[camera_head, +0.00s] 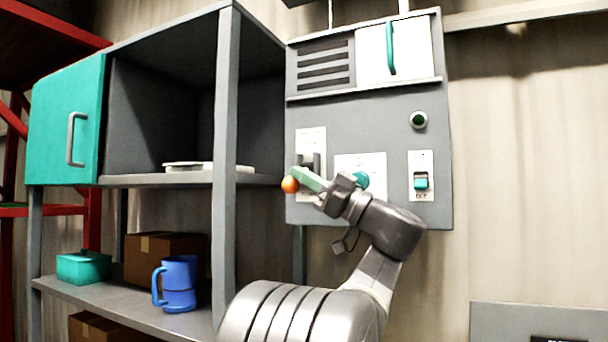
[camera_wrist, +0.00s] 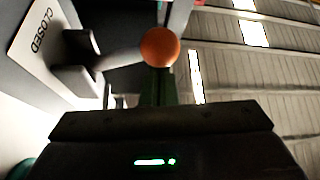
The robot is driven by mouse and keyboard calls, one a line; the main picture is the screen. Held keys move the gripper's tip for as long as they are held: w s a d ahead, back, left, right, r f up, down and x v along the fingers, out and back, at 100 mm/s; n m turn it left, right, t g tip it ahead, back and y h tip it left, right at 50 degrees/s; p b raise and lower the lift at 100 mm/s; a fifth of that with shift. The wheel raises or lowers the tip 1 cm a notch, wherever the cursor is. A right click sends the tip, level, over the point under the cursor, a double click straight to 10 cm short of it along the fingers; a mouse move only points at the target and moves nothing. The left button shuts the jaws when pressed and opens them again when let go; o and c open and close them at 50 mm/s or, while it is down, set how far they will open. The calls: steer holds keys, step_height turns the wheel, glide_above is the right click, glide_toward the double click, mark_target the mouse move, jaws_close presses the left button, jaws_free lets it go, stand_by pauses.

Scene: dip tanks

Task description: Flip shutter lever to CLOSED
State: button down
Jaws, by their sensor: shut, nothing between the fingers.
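The shutter lever's orange ball knob (camera_head: 290,184) is at the lower left of the grey control panel (camera_head: 380,110), beside its label plate (camera_head: 312,137). In the wrist view, the ball (camera_wrist: 159,47) sits on a grey shaft running left to a dark bracket, with a plate marked CLOSED (camera_wrist: 38,32) at upper left. My gripper (camera_head: 302,175) is shut and empty, its green fingertips right by the ball. In the wrist view the fingers (camera_wrist: 158,88) are just below the ball. I cannot tell whether they touch it. The arm hides part of the plate in the head view.
A teal knob (camera_head: 361,180) is close behind my wrist. A teal switch (camera_head: 421,181) and a green button (camera_head: 418,120) are farther right. A grey shelf post (camera_head: 226,150) stands left of the lever. A blue mug (camera_head: 179,284) is on the lower shelf.

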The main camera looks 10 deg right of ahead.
steer(key=shift+w+f, duration=0.15)
steer(key=shift+f, duration=0.5)
steer(key=shift+d, duration=0.1)
steer(key=b+v, duration=0.3)
steer(key=v, duration=1.1)
steer(key=shift+b, duration=0.3)
steer(key=shift+r, duration=0.15)
steer(key=p+x, duration=0.3)
steer(key=x, duration=1.1)
steer(key=shift+f, duration=0.2)
